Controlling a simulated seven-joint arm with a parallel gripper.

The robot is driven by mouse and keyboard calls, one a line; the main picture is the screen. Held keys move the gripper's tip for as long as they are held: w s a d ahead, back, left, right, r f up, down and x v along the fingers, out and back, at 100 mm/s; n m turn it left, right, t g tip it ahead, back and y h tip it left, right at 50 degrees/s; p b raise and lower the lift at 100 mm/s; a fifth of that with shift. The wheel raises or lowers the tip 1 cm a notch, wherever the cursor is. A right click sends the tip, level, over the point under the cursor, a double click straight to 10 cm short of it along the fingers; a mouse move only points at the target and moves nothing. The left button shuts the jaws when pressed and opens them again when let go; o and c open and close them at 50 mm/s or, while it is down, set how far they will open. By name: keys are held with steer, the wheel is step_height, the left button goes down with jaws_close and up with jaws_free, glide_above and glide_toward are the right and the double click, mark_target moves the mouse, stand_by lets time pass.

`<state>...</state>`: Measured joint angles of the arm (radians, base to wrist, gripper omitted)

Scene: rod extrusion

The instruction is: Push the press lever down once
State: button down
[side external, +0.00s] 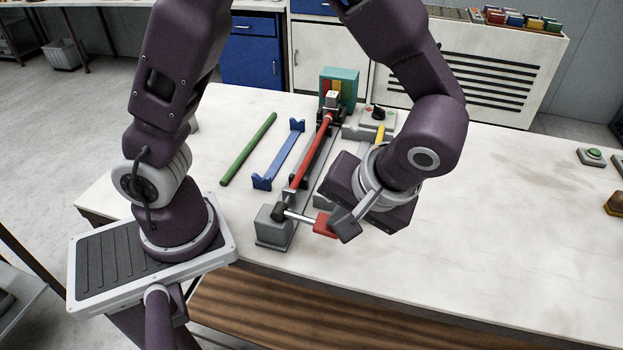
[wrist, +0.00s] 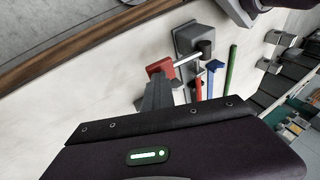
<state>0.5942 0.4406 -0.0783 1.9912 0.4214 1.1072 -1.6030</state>
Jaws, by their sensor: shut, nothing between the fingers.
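The press lever is a thin silver bar with a red handle (side external: 323,225), sticking out from a dark pivot on the grey end block (side external: 273,236) of the press. It lies close to level, sloping slightly down toward the handle. The red handle also shows in the wrist view (wrist: 160,67), with the grey block behind it. My gripper (side external: 341,227) is shut and empty. Its fingertips are right at the red handle, overlapping its outer end in both views; whether they touch it I cannot tell. In the wrist view the fingers (wrist: 158,92) hide part of the handle.
A red rod (side external: 312,150) lies along the press toward a teal box (side external: 342,83) at the back. A blue bracket (side external: 280,155) and a green rod (side external: 249,149) lie to its left. The table's right side (side external: 500,220) is mostly clear.

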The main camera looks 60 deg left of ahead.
stand_by(0.3)
steer(key=a+v, duration=0.1)
steer(key=v, duration=1.2)
steer(key=shift+w+d+r, duration=0.2)
steer(key=shift+w+r, duration=0.1)
steer(key=shift+r, duration=0.2)
step_height(320, 180, up, 3)
steer(key=m+t+h, duration=0.2)
steer(key=m+h, duration=0.1)
steer(key=h, duration=0.1)
glide_above(315, 222)
steer(key=s+a+f+m+t+h, duration=0.1)
steer(key=s+a+f+m+t, duration=0.1)
steer(key=s+a+m+t, duration=0.2)
steer(key=shift+s+a+m+h, duration=0.3)
steer(key=shift+s+a, duration=0.15)
steer(key=shift+s, duration=0.2)
